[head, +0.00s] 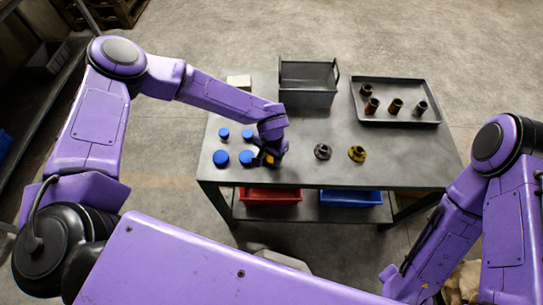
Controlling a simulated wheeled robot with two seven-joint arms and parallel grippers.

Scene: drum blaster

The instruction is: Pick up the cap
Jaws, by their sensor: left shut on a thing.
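My left gripper (266,157) is low over the left part of the grey table, just right of the near right blue round cap (246,158). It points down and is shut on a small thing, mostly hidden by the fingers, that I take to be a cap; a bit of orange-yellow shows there. Other blue round caps stand at the left: one at the near left (221,158) and two smaller ones behind (224,134) (248,134). My right arm is at the right, its gripper out of view.
On the table (305,175) are a dark flanged part (322,152), a yellow flanged part (357,154), a grey open bin (308,98) and a tray (430,122) with several fittings. Red (270,197) and blue (350,199) bins sit on the lower shelf. The table's right front is clear.

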